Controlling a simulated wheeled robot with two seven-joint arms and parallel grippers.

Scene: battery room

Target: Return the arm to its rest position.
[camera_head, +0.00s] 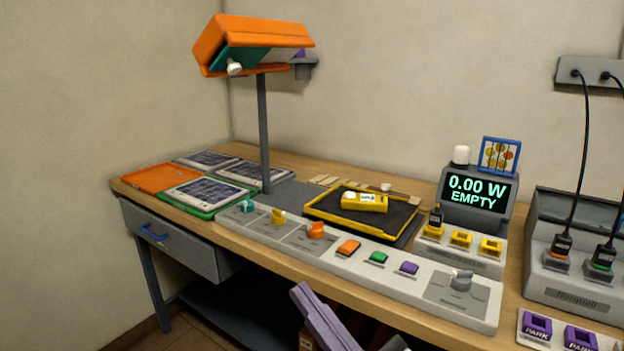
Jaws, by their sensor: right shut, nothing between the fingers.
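My right gripper (306,298) shows at the bottom middle as a lavender shape in front of the workbench's front edge. It is shut and empty, pointing up and to the left, and appears apart from the control panel (340,262). The rest of that arm is mostly cut off by the bottom edge. My left gripper is not in view.
A drawer (168,240) is at left.

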